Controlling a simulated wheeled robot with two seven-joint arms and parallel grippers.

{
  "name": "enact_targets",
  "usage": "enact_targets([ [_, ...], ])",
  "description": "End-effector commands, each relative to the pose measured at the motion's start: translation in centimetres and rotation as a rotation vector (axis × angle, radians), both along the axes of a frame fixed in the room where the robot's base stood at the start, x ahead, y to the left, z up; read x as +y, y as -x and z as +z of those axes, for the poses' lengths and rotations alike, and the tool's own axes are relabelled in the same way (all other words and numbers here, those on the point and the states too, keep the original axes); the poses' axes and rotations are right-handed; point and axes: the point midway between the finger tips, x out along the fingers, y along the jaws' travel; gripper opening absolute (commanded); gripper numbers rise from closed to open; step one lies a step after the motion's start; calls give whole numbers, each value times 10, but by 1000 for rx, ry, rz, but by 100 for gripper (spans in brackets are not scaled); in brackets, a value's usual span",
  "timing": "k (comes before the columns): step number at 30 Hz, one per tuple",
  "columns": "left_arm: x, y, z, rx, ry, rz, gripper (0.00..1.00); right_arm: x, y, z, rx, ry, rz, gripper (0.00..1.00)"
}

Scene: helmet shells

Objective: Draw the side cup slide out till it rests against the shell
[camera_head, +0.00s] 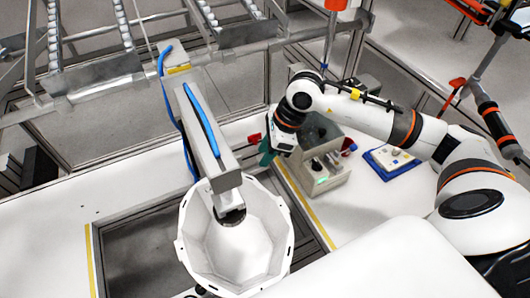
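A white open shell (236,245), roughly many-sided, sits with its hollow side up over a dark recess in the white worktop. A grey column (203,125) with a blue cable reaches down to it, and its dark round end is inside the shell. My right gripper (267,154) is up and to the right of the shell, apart from it, beside a grey box-like unit (332,184). A teal piece shows at its fingertips; I cannot tell whether it is finger or held part. I cannot make out the side cup slide for sure. My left gripper is out of view.
A blue-edged tray (376,164) with small parts lies right of the grey unit. A red piece (253,138) is near my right gripper. Metal roller rails (90,85) cross the back left. Yellow strips (305,208) edge the recess. The worktop at left is clear.

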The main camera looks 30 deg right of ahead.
Motion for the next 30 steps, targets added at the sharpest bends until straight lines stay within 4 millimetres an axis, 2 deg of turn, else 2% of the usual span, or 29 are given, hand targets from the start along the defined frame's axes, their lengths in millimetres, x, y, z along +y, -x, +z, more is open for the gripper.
enact_targets([
  [9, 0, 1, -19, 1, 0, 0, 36, -23, 10, 58, -7, 1, -1, 33],
  [15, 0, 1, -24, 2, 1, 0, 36, -34, 15, 89, -5, 0, -1, 33],
  [21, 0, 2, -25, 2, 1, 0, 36, -38, 18, 101, -2, 0, 1, 33],
  [30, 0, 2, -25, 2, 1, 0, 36, -38, 18, 102, 0, 0, 1, 33],
])
